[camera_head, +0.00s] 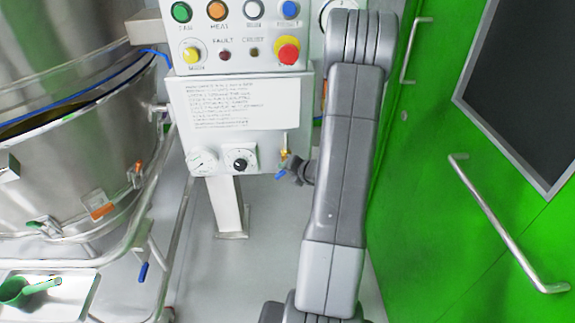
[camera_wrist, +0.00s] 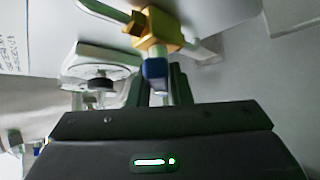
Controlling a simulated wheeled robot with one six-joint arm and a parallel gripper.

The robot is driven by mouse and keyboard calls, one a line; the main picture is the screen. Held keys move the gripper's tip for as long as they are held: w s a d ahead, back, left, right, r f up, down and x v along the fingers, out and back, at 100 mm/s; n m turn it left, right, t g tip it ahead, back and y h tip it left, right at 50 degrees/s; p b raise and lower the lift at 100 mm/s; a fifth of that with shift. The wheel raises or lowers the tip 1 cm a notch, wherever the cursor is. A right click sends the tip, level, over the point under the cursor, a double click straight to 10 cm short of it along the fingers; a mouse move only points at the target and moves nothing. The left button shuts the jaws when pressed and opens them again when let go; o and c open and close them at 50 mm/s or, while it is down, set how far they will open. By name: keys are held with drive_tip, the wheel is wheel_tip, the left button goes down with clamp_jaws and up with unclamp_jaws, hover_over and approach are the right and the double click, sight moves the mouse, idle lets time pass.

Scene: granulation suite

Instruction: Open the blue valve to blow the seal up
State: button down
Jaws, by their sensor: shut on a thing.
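The blue valve has a brass body (camera_head: 285,156) on the lower right of the control panel's front and a short blue handle (camera_head: 281,174). In the wrist view the brass body (camera_wrist: 160,28) is at the top centre, joined to a pale pipe, and the blue handle (camera_wrist: 155,70) points down toward me. My gripper (camera_head: 288,171) reaches in from the right at the valve. In the wrist view my gripper (camera_wrist: 160,88) is shut on the blue handle, with dark fingers on either side of it. My arm hides part of the panel's right side.
The control panel (camera_head: 230,140) carries a gauge (camera_head: 203,162), a black knob (camera_head: 240,160) and several buttons. A steel vessel (camera_head: 70,190) on a tubular frame stands at left. A tray (camera_head: 50,295) holds a green scoop (camera_head: 18,289). A green door (camera_head: 450,220) with handles closes off the right.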

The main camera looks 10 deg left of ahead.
drive_tip(key=n+h+b, duration=0.1)
drive_tip(key=n+h, duration=0.1)
drive_tip(key=h, duration=0.1)
drive_tip(key=shift+a+f+t+h, duration=0.1)
drive_tip(key=shift+t+h, duration=0.2)
drive_tip(key=shift+n+t+h+b, duration=0.3)
drive_tip(key=shift+n+h+b, duration=0.6)
drive_tip(key=shift+h+b, duration=0.5)
drive_tip(key=c, duration=1.3)
unclamp_jaws()
